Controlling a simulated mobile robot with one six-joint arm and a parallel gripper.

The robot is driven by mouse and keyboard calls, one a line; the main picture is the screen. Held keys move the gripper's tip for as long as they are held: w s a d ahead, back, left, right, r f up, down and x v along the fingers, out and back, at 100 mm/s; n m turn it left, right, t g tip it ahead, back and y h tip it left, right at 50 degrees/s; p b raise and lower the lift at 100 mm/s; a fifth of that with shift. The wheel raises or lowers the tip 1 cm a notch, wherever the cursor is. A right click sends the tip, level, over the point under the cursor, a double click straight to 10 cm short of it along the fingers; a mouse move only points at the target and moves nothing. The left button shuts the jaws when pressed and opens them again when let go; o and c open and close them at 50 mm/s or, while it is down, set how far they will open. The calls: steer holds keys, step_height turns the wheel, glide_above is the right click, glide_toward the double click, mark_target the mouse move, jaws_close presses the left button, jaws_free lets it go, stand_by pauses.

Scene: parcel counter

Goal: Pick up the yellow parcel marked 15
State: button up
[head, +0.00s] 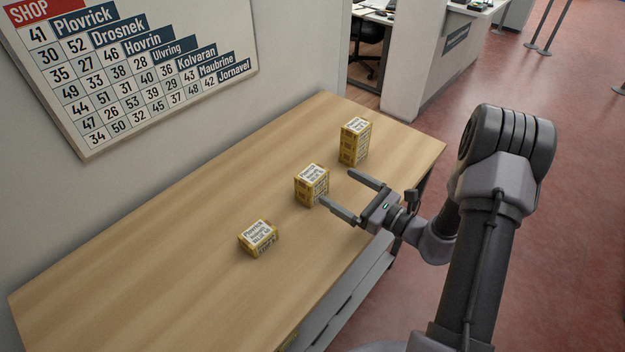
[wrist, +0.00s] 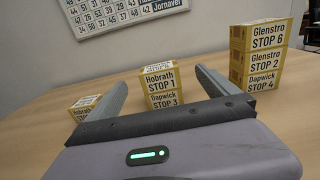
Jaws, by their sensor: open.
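Yellow parcels stand on a wooden counter in three places: a low one (head: 258,240) at the near left, a stack of two (head: 311,187) in the middle and a taller stack of three (head: 354,142) at the back. In the wrist view the middle stack (wrist: 161,86) reads Hobrath STOP 1 over Dapwick STOP 3, the tall stack (wrist: 256,60) Glenstro STOP 6, Glenstro STOP 2, Dapwick STOP 4. I can read no 15 on any parcel. My gripper (head: 336,188) is open and empty, fingers pointing at the middle stack, which appears between them in the wrist view (wrist: 160,80).
The counter (head: 160,275) is bare at the near left and along the wall. A SHOP board (head: 130,75) with names and numbers hangs on the wall; I find no 15 among its legible numbers.

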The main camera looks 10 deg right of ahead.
mark_target(303, 170)
steer(key=b+x, duration=0.1)
steer(key=x, duration=0.3)
steer(key=b+x, duration=0.1)
steer(key=x, duration=0.3)
steer(key=b+x, duration=0.1)
steer(key=x, duration=0.3)
steer(key=shift+s+a+f, duration=0.1)
steer(key=shift+a+f, duration=0.25)
steer(key=shift+f, duration=0.05)
steer(key=shift+w+a+r, duration=0.1)
steer(key=shift+w+a, duration=0.1)
steer(key=shift+w, duration=0.1)
steer(key=c, duration=1.6)
